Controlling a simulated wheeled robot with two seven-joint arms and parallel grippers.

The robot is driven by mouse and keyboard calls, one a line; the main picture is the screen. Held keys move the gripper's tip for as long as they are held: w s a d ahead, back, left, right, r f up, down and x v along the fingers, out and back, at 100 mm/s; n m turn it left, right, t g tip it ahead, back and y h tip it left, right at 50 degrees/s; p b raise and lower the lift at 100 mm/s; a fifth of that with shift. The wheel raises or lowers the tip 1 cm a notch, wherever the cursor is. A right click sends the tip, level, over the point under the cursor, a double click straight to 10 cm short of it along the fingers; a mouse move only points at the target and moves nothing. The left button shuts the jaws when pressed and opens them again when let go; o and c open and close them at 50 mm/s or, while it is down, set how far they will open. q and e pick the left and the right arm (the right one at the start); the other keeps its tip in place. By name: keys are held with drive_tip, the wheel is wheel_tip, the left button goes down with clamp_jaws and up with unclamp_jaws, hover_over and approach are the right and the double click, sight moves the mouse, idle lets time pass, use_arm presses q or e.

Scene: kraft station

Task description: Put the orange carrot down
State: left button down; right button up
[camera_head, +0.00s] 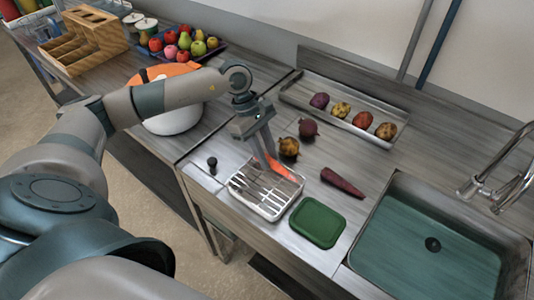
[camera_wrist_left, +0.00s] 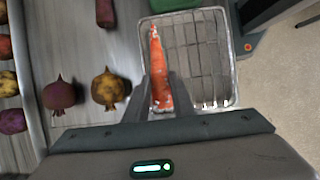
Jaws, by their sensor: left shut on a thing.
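The orange carrot (camera_wrist_left: 157,65) is between the fingers of my left gripper (camera_wrist_left: 162,92) in the left wrist view. The gripper is shut on it. The carrot lies along the left side of the wire rack tray (camera_wrist_left: 236,70) in that view; I cannot tell whether it touches the rack. In the head view the carrot (camera_head: 282,168) shows as an orange streak beneath my left gripper (camera_head: 268,160), over the back of the rack tray (camera_head: 267,217). My right gripper is not in view.
A dark purple carrot (camera_head: 342,183) and a green lid (camera_head: 317,222) lie near the rack. A brown-yellow root (camera_head: 289,147) and a purple beet (camera_head: 308,128) sit behind it. A metal tray (camera_head: 298,98) holds several roots. A sink (camera_head: 425,248) is at the right.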

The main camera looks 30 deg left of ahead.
use_arm(q)
drive_tip(key=shift+f, duration=0.15)
drive_tip(key=c, duration=1.5)
unclamp_jaws()
drive_tip(key=shift+r, duration=0.25)
drive_tip(key=shift+a+r, duration=0.15)
drive_tip(key=shift+b+v, duration=2.55)
drive_tip(key=shift+v, duration=3.2)
